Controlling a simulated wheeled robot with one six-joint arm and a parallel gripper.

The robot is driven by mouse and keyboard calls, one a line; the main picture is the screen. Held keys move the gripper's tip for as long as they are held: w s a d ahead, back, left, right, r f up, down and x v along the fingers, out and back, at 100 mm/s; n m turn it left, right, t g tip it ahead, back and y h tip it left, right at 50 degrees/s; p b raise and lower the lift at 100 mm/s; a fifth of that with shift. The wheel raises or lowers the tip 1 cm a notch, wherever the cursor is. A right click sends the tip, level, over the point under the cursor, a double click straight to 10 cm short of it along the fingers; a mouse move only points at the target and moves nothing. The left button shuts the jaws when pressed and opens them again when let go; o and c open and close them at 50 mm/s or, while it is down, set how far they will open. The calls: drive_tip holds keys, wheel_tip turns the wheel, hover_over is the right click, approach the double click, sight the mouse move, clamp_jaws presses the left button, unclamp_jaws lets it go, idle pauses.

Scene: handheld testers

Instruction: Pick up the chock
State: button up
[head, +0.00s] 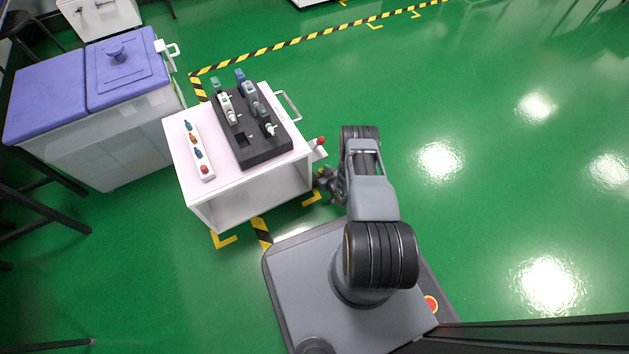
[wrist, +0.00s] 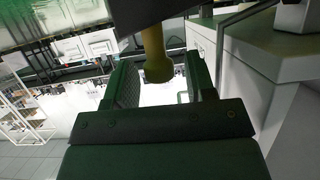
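My gripper (head: 326,181) is low beside the right side of the white cart in the head view, partly hidden by my arm. In the wrist view my gripper (wrist: 160,80) is open, with a finger on each side and a clear gap between them. A yellow rounded peg (wrist: 155,58) shows in that gap, joined to a dark slab (wrist: 145,14) at the top edge. It appears apart from both fingers. I cannot tell for certain whether the peg and slab are the chock; no other chock is clear in the head view.
The white cart (head: 222,196) carries a black tray (head: 262,150) of handheld testers and a strip of coloured knobs (head: 197,150). A red-tipped part (head: 320,141) juts from its right side. A purple-lidded bin (head: 125,75) stands left. Green floor is free at right.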

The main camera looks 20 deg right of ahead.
clamp_jaws()
drive_tip(key=shift+r, duration=0.1)
idle(0.4)
